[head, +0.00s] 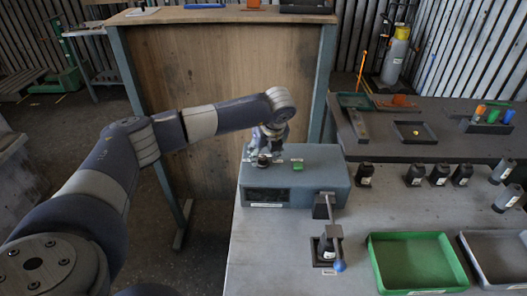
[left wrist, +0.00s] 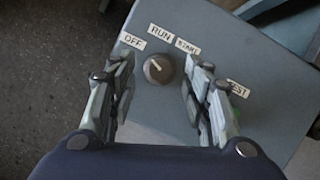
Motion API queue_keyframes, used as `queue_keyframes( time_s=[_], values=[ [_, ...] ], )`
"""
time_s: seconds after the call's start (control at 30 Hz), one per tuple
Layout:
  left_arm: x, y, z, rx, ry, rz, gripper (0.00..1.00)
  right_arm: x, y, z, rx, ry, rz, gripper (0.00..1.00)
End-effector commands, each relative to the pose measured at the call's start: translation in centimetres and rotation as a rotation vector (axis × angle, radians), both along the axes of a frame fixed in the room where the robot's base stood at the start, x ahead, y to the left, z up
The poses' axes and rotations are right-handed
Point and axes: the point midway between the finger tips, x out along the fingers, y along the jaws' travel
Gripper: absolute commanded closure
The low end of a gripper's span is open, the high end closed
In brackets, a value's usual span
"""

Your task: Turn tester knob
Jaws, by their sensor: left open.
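The tester is a grey-blue box (head: 318,190) on the near table. Its round dark knob (left wrist: 158,69) shows in the left wrist view, with labels OFF, RUN, START and one partly covered label ending in "EST" around and beside it. A light pointer mark lies on the knob. My left gripper (head: 262,160) is above the left part of the box in the head view. In the left wrist view its fingers (left wrist: 158,75) are open, one on each side of the knob, with gaps visible. I cannot tell how high the fingertips are. My right gripper is not in view.
A lever with a blue ball (head: 339,266) stands in front of the box. A green button (head: 297,165) is on the box top. A green tray (head: 415,262) and a grey tray (head: 497,258) lie to the right. Several dark cups stand behind them.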

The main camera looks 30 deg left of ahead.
Motion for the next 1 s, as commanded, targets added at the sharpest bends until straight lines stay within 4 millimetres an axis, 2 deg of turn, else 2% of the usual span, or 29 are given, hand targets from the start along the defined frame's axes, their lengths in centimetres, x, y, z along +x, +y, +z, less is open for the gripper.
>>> queue_keyframes(
  time_s=[0.2, 0.47, 0.67, 1.0],
  values=[
    [0.4, 0.5, -1.4, -0.001, -0.001, 0.000, 0.55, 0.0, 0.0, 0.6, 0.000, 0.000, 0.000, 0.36],
    [0.4, 0.5, -1.6, 0.000, 0.000, -0.001, 0.55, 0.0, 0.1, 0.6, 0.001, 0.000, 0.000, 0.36],
    [0.4, 0.5, -1.6, 0.000, 0.000, -0.001, 0.98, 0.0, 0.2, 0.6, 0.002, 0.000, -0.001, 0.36],
    [0.4, 0.5, -1.8, -0.001, -0.001, -0.023, 0.99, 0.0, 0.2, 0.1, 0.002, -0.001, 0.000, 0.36]
  ],
)
